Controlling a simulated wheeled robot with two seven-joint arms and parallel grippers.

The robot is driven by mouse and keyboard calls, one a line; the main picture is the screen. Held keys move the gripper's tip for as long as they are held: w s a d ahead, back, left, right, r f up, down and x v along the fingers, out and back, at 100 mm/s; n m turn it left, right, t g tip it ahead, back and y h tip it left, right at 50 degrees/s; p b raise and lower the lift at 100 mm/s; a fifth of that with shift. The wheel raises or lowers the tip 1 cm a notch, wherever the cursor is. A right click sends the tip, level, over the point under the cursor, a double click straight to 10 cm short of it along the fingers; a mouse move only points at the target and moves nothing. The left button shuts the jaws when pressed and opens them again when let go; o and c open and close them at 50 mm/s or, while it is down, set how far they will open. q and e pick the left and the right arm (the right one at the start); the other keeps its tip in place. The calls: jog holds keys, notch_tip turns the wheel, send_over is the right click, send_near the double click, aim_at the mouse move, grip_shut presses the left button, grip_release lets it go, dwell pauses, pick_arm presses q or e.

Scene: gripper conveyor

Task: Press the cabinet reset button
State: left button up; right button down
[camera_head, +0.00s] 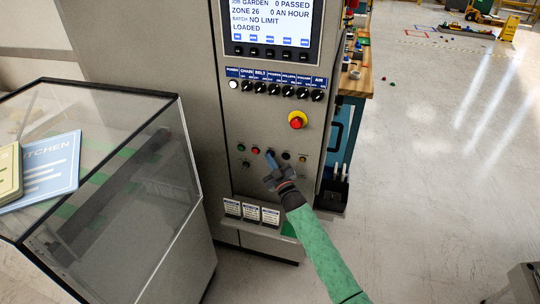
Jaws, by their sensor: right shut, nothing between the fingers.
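The grey control cabinet (270,125) stands upright in the middle. Its row of small push buttons holds a green button (241,147), a red button (255,150), a blue button (270,152), a black button (286,155) and a yellowish button (302,159). I cannot read which one is labelled reset. My right gripper (272,162) is shut and empty, its tips at the blue button and partly covering it. I cannot tell whether the tips touch it. My left gripper is out of view.
Above the row are a red emergency button (297,119) on yellow, several black knobs (288,91) and a lit screen (270,18). A glass-topped case (150,215) stands close on the left. A workbench (355,75) stands behind on the right. The floor (440,170) at right is mostly clear.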

jog(key=shift+s, duration=0.1)
jog(key=shift+s+a, duration=0.2)
jog(key=shift+s, duration=0.4)
jog(key=shift+p, duration=0.3)
jog(key=s, duration=0.1)
jog(key=s+a+p, duration=0.1)
jog(key=s, duration=0.2)
jog(key=shift+s+a+p, duration=0.25)
jog(key=shift+s+p, duration=0.1)
jog(key=shift+s, duration=0.05)
dwell(0.4)
